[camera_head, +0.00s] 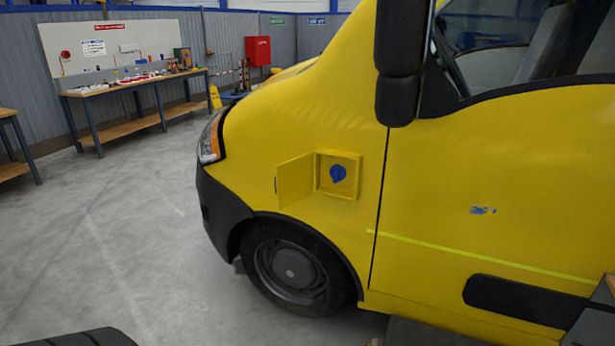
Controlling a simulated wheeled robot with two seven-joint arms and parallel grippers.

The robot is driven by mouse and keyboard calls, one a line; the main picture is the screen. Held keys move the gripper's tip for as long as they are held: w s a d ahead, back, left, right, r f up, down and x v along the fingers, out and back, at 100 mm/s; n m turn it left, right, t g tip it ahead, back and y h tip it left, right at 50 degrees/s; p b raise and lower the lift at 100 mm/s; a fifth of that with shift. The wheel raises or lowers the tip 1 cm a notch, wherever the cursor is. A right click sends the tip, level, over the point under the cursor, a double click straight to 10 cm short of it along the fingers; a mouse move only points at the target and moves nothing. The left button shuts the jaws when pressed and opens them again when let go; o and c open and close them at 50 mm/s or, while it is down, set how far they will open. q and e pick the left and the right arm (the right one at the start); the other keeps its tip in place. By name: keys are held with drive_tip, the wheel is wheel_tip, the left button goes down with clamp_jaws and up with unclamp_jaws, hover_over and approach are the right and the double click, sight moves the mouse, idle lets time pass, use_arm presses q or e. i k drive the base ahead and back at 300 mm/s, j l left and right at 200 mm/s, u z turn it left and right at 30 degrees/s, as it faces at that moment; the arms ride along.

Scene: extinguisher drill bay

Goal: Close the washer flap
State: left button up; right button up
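The washer flap (294,180) is a small yellow square panel on the side of a yellow van (440,180). It stands open, swung out to the left of its recess. The square recess (338,190) has a raised yellow frame and holds a blue cap (338,173). Neither of my grippers can be made out in the head view, and nothing touches the flap.
The van's front wheel (292,271) is below the flap, and a dark mirror (400,60) juts out above right. A workbench (130,88) with small items stands along the back wall. A dark rounded object (80,338) shows at bottom left.

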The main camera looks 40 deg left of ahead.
sight(293, 178)
drive_tip(key=j+z, duration=0.1)
drive_tip(key=j, duration=0.7)
drive_tip(key=j+z, duration=0.1)
drive_tip(key=j, duration=1.45)
drive_tip(key=j+z, duration=0.15)
drive_tip(key=j, duration=0.6)
drive_tip(key=k+j+z, duration=0.1)
drive_tip(key=j, duration=0.7)
drive_tip(key=k+j+z, duration=0.1)
drive_tip(key=j, duration=0.65)
drive_tip(key=k, duration=0.6)
